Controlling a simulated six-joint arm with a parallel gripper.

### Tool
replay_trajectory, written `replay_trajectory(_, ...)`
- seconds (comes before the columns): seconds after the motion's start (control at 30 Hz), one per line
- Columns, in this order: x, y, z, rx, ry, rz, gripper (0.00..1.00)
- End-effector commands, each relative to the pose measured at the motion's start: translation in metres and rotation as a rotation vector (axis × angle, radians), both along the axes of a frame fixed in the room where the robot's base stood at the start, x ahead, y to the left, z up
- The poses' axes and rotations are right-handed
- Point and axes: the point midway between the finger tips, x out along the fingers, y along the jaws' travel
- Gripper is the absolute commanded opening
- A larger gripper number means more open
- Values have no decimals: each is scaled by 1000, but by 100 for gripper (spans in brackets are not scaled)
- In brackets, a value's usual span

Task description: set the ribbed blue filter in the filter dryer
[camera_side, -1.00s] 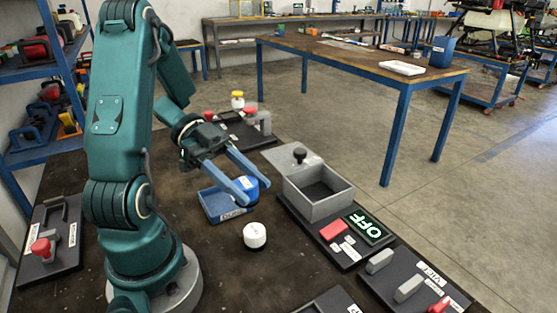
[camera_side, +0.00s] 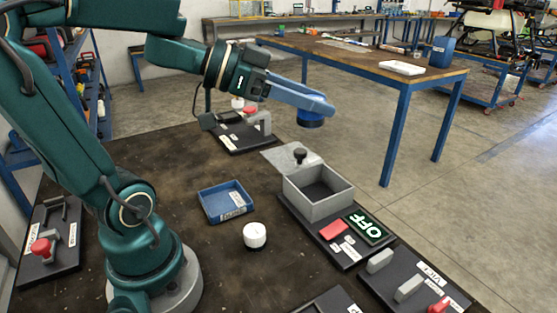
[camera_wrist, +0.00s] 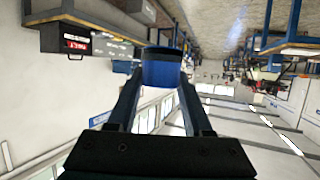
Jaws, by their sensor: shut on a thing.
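The blue filter (camera_side: 310,119) is held between the fingertips of my gripper (camera_side: 318,104), high above the bench. In the wrist view the filter (camera_wrist: 161,68) sits between the two fingers (camera_wrist: 160,88); its ribs are too blurred to make out. A grey open-topped box with a black-knobbed lid swung back, which looks like the filter dryer (camera_side: 322,209), stands on a dark base at the right of the bench. It looks empty. The filter is above and behind this box, clear of it. A green panel (camera_side: 369,226) on the base reads OFF.
An empty blue tray (camera_side: 226,201) and a white round cap-like piece (camera_side: 255,235) stand left of the box. A red button (camera_side: 331,230) is on its base. A board with grey blocks (camera_side: 409,288) lies front right, another fixture (camera_side: 245,133) at the back.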

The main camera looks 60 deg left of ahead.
Motion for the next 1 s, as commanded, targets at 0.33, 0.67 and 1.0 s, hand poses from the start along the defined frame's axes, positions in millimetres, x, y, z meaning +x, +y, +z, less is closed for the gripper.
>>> replay_trajectory(0.33, 5, 11, 1, -3, 6, 99, 0)
replay_trajectory(0.67, -13, -12, -30, -14, 16, -251, 0)
replay_trajectory(1.0, -45, -6, -84, -13, 12, -627, 0)
